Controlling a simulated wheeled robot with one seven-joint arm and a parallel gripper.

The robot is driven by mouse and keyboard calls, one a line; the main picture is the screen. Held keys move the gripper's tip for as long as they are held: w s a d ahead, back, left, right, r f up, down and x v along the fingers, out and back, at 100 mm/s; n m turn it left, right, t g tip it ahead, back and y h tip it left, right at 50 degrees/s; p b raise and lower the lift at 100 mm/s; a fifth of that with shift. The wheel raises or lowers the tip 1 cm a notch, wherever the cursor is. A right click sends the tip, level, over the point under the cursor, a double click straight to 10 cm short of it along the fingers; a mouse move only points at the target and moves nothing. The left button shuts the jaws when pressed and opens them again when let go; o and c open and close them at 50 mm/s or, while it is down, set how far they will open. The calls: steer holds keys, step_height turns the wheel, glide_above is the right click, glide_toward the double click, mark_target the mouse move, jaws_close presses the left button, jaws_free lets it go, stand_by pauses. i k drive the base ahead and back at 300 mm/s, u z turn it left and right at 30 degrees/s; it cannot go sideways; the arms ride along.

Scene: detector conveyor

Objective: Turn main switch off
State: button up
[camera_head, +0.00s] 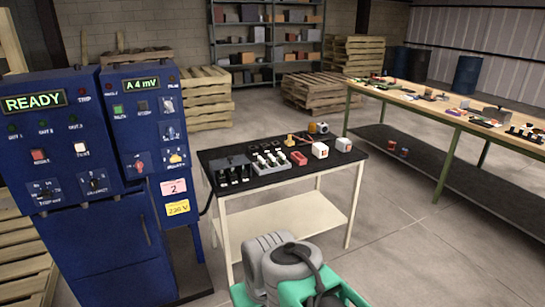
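A blue control cabinet (92,240) stands at the left. Its right panel carries a display (141,84) reading "A 4 mV", a green button (118,111) and several rotary switches. A switch with a yellow and red face (176,155) is at the lower right of this panel, and a red-handled switch (138,164) is at the lower left. Their captions are too small to read, so I cannot tell which is the main switch or its position. The left panel's display (34,101) reads "READY". My gripper is not in view; only parts of my arm show at the bottom.
A black-topped table (231,151) with small parts stands right of the cabinet. A long workbench (420,107) stands at the right. Pallets (322,93) and shelving (233,45) are at the back. A dark cable hangs between cabinet and table. Floor is free between table and workbench.

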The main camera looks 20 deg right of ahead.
mark_target(139, 165)
steer(key=z, duration=0.6)
steer(key=i, duration=0.5)
steer(key=z, duration=0.5)
steer(key=i, duration=1)
steer(key=u, duration=0.6)
